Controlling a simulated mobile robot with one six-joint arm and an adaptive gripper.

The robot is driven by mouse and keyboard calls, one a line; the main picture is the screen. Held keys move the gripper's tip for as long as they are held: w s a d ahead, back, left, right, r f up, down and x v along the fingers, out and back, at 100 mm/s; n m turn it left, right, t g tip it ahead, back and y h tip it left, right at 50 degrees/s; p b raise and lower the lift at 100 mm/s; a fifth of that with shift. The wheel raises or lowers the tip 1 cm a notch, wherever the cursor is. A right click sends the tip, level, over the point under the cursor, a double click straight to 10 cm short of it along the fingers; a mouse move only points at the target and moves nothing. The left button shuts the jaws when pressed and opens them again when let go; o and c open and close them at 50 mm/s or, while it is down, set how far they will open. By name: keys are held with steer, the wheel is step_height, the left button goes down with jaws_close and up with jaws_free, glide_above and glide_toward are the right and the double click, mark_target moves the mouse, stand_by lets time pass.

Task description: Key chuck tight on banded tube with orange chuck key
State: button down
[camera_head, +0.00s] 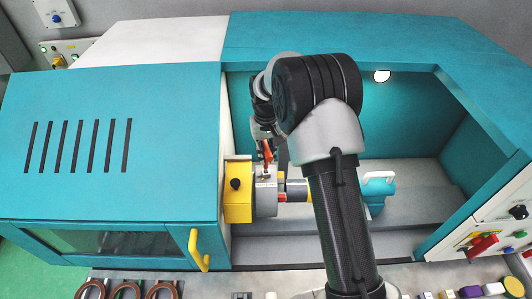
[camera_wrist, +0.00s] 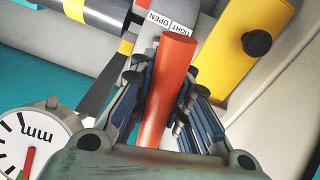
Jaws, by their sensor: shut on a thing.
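The orange chuck key (camera_wrist: 172,75) runs between the two fingers of my gripper (camera_wrist: 161,88) in the wrist view, and my gripper is shut on it. In the head view the orange key (camera_head: 267,151) stands over the top of the grey chuck (camera_head: 265,190). Whether its tip sits in a socket I cannot tell. The banded tube (camera_head: 297,190) lies level at the chuck's right side. In the wrist view the tube (camera_wrist: 88,18) shows a yellow band and a dark band.
A yellow block (camera_head: 238,178) with a black knob adjoins the chuck on the left. A teal part with a white handle (camera_head: 378,190) stands to the right. The teal machine housing (camera_head: 110,140) walls the left. A round dial (camera_wrist: 35,145) shows low left in the wrist view.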

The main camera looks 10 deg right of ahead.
mark_target(266, 145)
steer(key=shift+f+b, duration=0.65)
steer(key=shift+f, duration=0.35)
stand_by(0.3)
steer(key=shift+f+m, duration=0.1)
steer(key=shift+m, duration=2.4)
steer(key=shift+w+r, duration=0.1)
steer(key=shift+r, duration=0.3)
steer(key=shift+r+p, duration=2.05)
steer(key=shift+r, duration=1.15)
